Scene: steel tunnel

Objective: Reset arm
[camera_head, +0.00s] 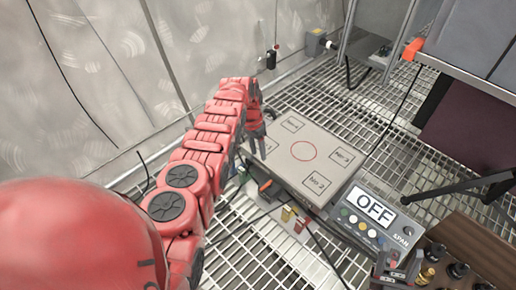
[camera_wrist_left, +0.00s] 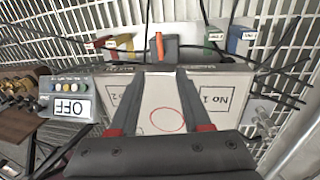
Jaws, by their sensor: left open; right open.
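My left arm reaches from the lower left, and its gripper (camera_head: 257,128) is at the back left edge of a flat pale box (camera_head: 335,152). The box top has a red circle and several labelled squares. In the left wrist view the left gripper (camera_wrist_left: 163,74) has its two fingers apart over the box (camera_wrist_left: 150,97). Nothing is held between them. An orange-handled switch (camera_wrist_left: 160,47) stands just beyond the fingertips.
A meter reading OFF (camera_head: 372,213) stands at the box's front right. A brown wooden unit (camera_head: 480,250) with knobs is at the lower right. A metal wall (camera_head: 100,80) rises behind at left.

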